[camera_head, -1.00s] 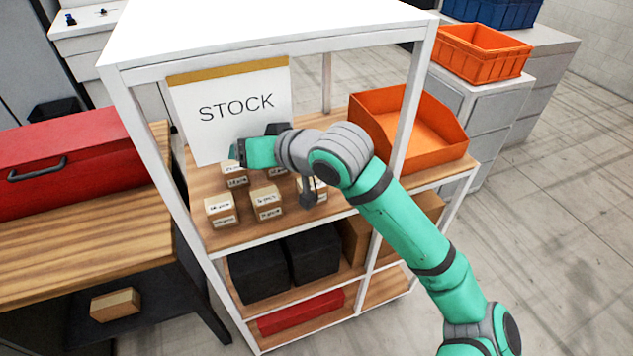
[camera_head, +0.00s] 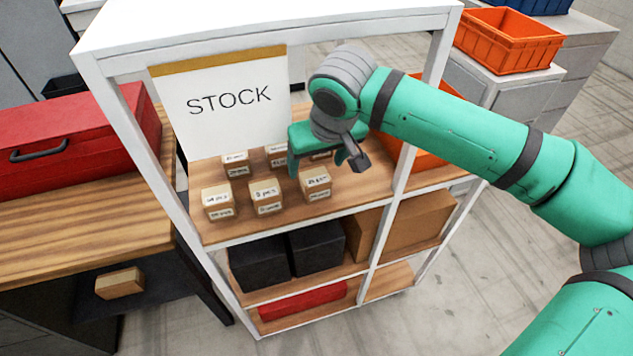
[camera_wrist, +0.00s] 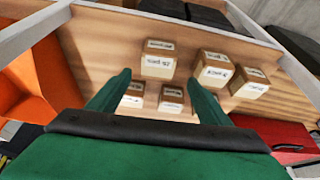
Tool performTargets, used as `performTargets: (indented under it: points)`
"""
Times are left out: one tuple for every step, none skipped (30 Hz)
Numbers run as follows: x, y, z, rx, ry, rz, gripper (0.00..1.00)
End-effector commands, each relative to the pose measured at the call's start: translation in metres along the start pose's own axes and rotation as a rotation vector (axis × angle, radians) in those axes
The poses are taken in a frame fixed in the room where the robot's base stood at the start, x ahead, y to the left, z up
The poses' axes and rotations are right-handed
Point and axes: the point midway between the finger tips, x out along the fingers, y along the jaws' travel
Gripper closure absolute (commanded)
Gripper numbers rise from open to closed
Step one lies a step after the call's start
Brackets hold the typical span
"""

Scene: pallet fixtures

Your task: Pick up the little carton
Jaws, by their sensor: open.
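Several little light-brown cartons with white labels stand in two rows on the shelf's upper wooden board. The front row holds a left carton (camera_head: 217,203), a middle carton (camera_head: 266,197) and a right carton (camera_head: 316,184). A back-row carton (camera_head: 236,163) stands behind the left one; others there are partly hidden by my gripper. My gripper (camera_head: 325,168) is open and empty above the right end of the rows, fingers pointing down. In the wrist view, one carton (camera_wrist: 157,62) shows between and beyond the fingertips (camera_wrist: 162,78). Which carton is meant cannot be told.
The white shelf frame (camera_head: 425,95) has an upright to the right of my gripper. A STOCK sign (camera_head: 232,100) hangs at the back left. An orange bin (camera_wrist: 35,80) stands beside the cartons.

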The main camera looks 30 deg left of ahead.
Motion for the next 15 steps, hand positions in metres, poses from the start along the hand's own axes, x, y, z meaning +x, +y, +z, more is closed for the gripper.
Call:
performTargets:
  points:
    - [0.008, 0.0, 0.0, 0.0, -0.001, -0.001, 0.28]
    - [0.012, 0.0, 0.0, 0.0, -0.001, -0.001, 0.28]
    - [0.017, 0.0, 0.0, 0.0, -0.001, 0.0, 0.28]
    - [0.021, 0.0, 0.0, 0.0, 0.0, -0.001, 0.28]
    - [0.024, 0.0, 0.0, 0.0, 0.0, -0.001, 0.28]
    - [0.027, 0.0, 0.0, 0.0, 0.0, -0.002, 0.28]
    - [0.028, 0.0, 0.0, 0.0, 0.001, -0.001, 0.28]
    - [0.03, 0.0, 0.0, 0.0, 0.001, -0.001, 0.28]
    - [0.031, 0.0, 0.0, -0.001, 0.001, -0.001, 0.28]
    - [0.033, 0.0, 0.0, -0.001, 0.001, -0.001, 0.28]
    - [0.035, 0.0, 0.0, -0.001, 0.001, -0.001, 0.28]
    - [0.039, 0.001, 0.001, -0.002, 0.001, -0.001, 0.28]
    - [0.043, 0.002, 0.002, -0.002, 0.001, 0.0, 0.28]
    - [0.047, 0.002, 0.003, -0.001, 0.0, 0.0, 0.28]
    - [0.052, 0.004, 0.004, -0.001, 0.0, 0.0, 0.28]
